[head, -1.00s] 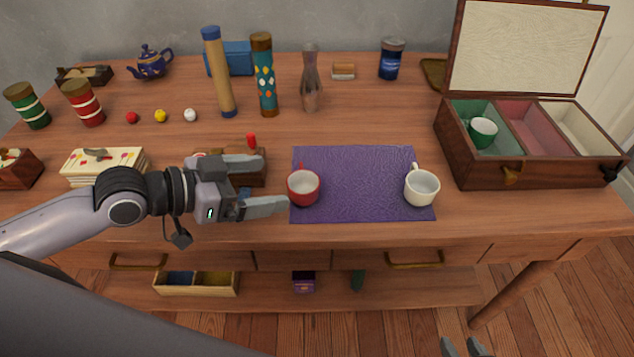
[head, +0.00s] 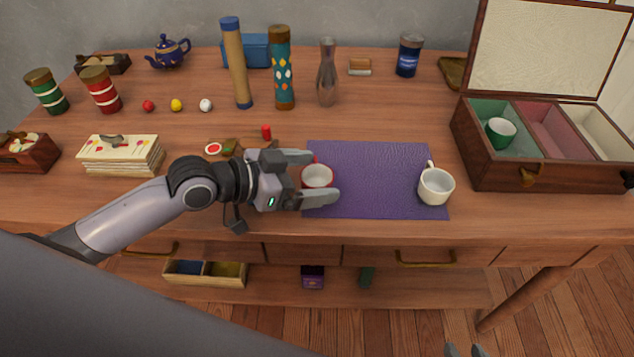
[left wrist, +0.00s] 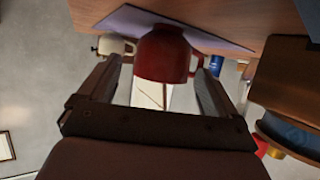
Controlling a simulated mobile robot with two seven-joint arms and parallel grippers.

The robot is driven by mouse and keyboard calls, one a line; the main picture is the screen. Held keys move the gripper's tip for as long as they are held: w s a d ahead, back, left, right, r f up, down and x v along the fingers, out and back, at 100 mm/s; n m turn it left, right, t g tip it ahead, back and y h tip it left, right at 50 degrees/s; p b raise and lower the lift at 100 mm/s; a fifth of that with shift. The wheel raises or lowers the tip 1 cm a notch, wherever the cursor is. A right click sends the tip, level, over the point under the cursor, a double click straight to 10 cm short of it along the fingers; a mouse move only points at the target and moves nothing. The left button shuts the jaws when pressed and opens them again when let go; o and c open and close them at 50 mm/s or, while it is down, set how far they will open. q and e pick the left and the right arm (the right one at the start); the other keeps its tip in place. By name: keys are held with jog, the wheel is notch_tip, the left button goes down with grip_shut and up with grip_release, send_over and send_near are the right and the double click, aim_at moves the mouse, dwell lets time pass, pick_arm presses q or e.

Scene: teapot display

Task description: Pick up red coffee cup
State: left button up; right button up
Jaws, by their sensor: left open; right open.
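The red coffee cup (head: 317,178) stands upright on the left part of the purple mat (head: 385,207). My left gripper (head: 326,176) is open, with one finger on the far side of the cup and one on its near side. In the left wrist view the red cup (left wrist: 162,55) shows between the two open fingers (left wrist: 158,85), with its handle towards the right finger. I cannot tell whether either finger touches it. My right gripper (head: 463,350) shows only as tips at the bottom edge, empty.
A white cup (head: 435,187) stands on the mat's right side. An open wooden box (head: 490,176) at the right holds a green cup (head: 500,131). Tall cylinders (head: 281,70) and a glass vase (head: 327,75) stand behind. The mat's middle is clear.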

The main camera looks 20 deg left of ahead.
pick_arm(q)
jog(key=shift+c, duration=0.2)
jog(key=c, duration=1.1)
jog(key=shift+r, duration=0.1)
